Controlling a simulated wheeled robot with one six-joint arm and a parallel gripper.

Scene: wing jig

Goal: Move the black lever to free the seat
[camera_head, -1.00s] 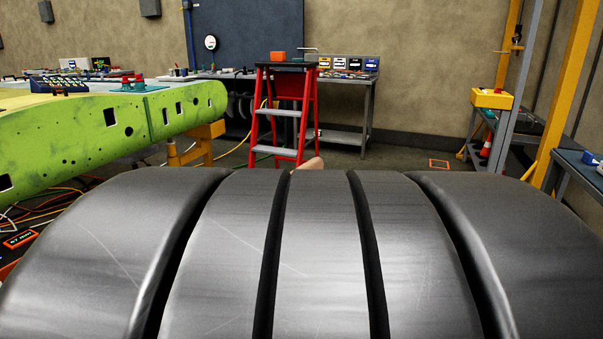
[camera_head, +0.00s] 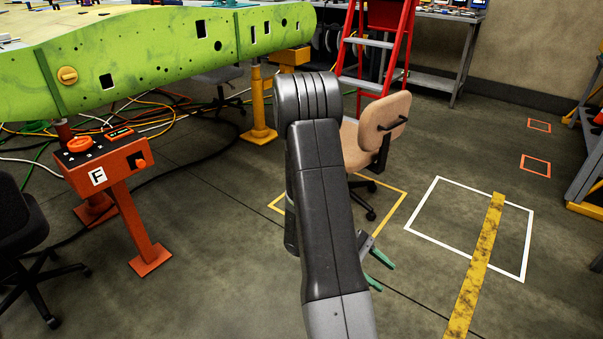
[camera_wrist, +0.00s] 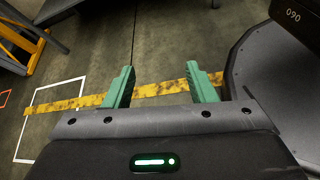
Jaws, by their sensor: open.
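A tan chair (camera_head: 385,118) with a black wheeled base stands in the middle of the head view, partly behind my arm. A black bent part shows against its backrest. I cannot make out the black lever; the seat's left side and underside are mostly hidden by my arm. My gripper (camera_head: 377,271) has green fingers and is low over the floor, nearer to me than the chair and apart from it. In the wrist view, my gripper (camera_wrist: 160,75) is open and empty, with only floor between its fingers. The chair is not in the wrist view.
A yellow floor outline (camera_head: 397,206) surrounds the chair's base. A white floor outline (camera_head: 415,226) and a worn yellow strip (camera_head: 474,270) lie right. An orange pedestal marked F (camera_head: 122,170) and a dark chair (camera_head: 20,225) stand left, below the green wing (camera_head: 150,55). A red ladder (camera_head: 397,45) stands behind.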

